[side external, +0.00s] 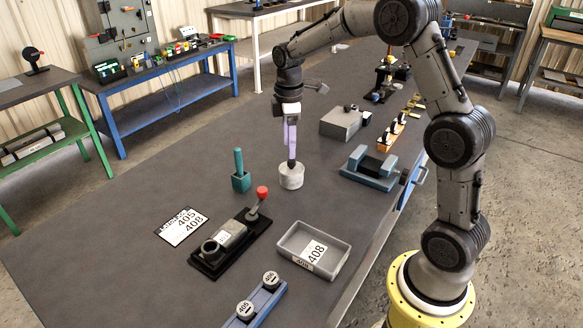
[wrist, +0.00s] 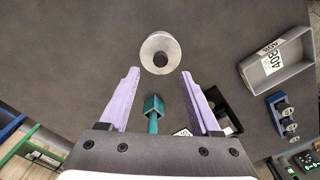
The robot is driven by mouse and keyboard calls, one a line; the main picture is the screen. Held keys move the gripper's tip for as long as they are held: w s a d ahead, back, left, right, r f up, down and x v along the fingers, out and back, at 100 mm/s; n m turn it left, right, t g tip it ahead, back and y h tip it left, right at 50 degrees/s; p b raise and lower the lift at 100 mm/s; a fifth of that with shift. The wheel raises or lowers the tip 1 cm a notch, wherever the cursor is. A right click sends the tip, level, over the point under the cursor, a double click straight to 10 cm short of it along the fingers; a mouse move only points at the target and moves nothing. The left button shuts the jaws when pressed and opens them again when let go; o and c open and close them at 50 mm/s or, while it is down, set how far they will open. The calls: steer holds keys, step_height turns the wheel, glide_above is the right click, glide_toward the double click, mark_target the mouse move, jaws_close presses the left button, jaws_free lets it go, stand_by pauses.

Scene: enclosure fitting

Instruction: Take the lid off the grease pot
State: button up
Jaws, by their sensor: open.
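The grease pot (side external: 291,179) is a short pale grey cylinder standing upright on the dark bench. Its round lid (wrist: 151,45) is on, with a dark knob (wrist: 160,58) in the middle. My gripper (side external: 291,154) points down just above the pot, its purple fingers close to the knob in the side view. In the wrist view my gripper (wrist: 158,71) is open and empty between its fingers. The pot lies just ahead of the fingertips there, between their lines. Whether a finger touches the knob cannot be told.
A teal holder (side external: 240,181) with an upright handle stands left of the pot. A black fixture (side external: 225,243) with a red-knobbed lever and a grey tray (side external: 287,251) marked 408 lie nearer. A blue-grey vise (side external: 369,168) and grey block (side external: 341,124) stand right. Bench far left is clear.

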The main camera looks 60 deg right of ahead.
mark_target(292, 161)
steer(key=f, duration=0.5)
steer(key=shift+s+d, duration=0.2)
steer(key=shift+r, duration=0.1)
jaws_close()
